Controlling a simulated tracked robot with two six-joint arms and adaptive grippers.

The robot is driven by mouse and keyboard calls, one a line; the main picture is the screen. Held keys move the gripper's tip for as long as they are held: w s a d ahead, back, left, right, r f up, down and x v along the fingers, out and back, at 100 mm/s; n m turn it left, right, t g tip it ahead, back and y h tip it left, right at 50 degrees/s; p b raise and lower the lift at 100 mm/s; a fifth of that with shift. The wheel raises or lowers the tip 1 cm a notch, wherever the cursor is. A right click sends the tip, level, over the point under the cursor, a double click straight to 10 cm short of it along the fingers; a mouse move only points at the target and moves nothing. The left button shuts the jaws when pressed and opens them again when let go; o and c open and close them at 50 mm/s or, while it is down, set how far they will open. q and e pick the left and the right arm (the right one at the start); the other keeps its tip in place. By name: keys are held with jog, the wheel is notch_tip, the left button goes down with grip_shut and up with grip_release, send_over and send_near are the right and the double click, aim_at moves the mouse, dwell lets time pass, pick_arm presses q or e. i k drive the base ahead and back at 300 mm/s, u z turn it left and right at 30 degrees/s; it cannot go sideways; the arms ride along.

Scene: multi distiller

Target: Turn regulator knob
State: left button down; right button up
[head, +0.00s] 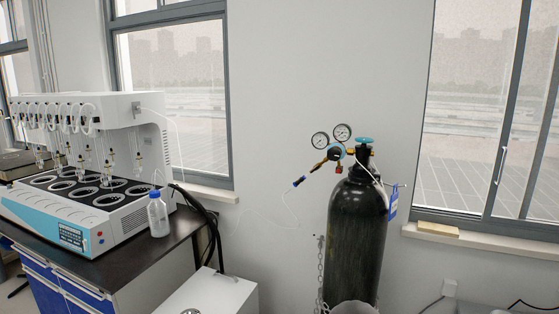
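A regulator with two round gauges (331,136) sits on top of a dark gas cylinder (357,235). A separate blue valve handwheel (364,140) tops the cylinder. The cylinder stands upright. Neither of my grippers shows in the head view.
A multi distiller (90,165) and a clear bottle (157,215) stand on a dark-topped bench (125,265) at left. A white box (215,295) stands between bench and cylinder. A chain (320,270) hangs beside the cylinder. Windows flank the wall behind.

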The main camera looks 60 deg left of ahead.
aim_at(334, 154)
jog(key=k, duration=1.1)
jog(key=z, duration=0.65)
jog(key=i, duration=0.1)
jog(key=u, duration=1.95)
jog(key=i, duration=1.6)
jog(key=z, duration=0.1)
